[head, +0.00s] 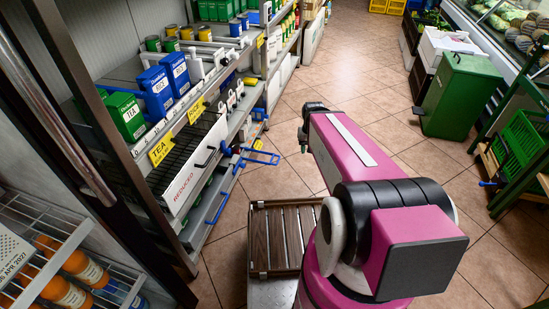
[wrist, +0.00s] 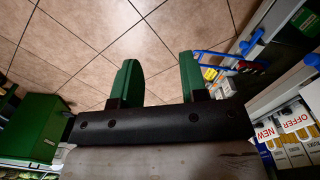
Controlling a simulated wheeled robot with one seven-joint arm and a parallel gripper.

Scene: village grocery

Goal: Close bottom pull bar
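A blue pull bar (head: 262,158) sticks out from the left shelf unit into the aisle in the head view. A second blue bar (head: 217,208) sits lower and nearer, close to the shelf front. Which of them is the bottom pull bar meant, I cannot tell for sure. In the wrist view a blue bar (wrist: 228,57) shows right of my gripper (wrist: 160,82). Its two green fingers are apart with only floor tiles between them. In the head view my gripper (head: 304,130) is beyond and right of the protruding bar, apart from it; its fingers are partly hidden.
A slatted wooden crate (head: 261,240) is near my base. A green bin (head: 461,94) and green crate (head: 523,142) stand right. The tiled aisle (head: 344,76) is free.

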